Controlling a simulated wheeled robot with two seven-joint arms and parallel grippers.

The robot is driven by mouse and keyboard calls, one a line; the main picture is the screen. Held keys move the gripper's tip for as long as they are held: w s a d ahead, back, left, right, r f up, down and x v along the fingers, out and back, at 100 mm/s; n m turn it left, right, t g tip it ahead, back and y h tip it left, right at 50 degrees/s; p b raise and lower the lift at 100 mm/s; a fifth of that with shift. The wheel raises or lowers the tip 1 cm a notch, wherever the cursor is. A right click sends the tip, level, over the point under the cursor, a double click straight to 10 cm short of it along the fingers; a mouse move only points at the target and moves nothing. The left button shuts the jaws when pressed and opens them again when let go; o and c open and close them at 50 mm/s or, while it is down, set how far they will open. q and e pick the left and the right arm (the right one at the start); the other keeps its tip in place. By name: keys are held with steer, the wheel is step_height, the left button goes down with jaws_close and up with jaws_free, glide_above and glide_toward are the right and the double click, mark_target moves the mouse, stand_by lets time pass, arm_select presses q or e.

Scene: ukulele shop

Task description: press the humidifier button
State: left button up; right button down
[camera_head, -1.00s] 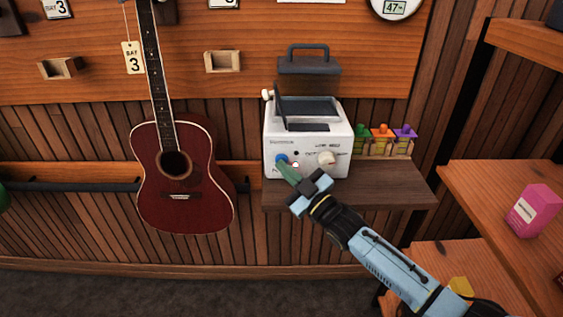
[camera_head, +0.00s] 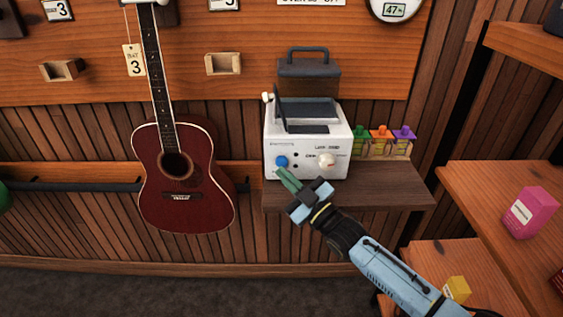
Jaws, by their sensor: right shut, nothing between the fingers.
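The humidifier (camera_head: 308,147) is a white box on a small dark wooden shelf, with an open dark lid or tank on top. Its front has a round blue button (camera_head: 281,161) at the left and a cream knob (camera_head: 327,160) at the right. My right gripper (camera_head: 284,174) is shut and empty, with green fingertips just below and in front of the blue button. The button's face shows, and a small gap seems to lie between it and the fingertips. No red light shows on the front panel. My left gripper is not in view.
A red ukulele (camera_head: 180,185) hangs on the wall left of the humidifier. Small bottles with green, orange and purple caps (camera_head: 380,143) stand right of it on the shelf (camera_head: 385,185). A pink box (camera_head: 531,212) stands on a wooden shelf at the right.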

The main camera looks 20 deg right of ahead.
steer(key=shift+s+a+p, duration=0.25)
steer(key=shift+s+p, duration=0.3)
steer(key=shift+s, duration=0.4)
steer(key=shift+s+a+p, duration=0.3)
steer(key=shift+s+p, duration=0.3)
steer(key=shift+s, duration=0.3)
steer(key=shift+s+a+p, duration=0.25)
steer(key=shift+s+p, duration=0.3)
steer(key=shift+s, duration=0.4)
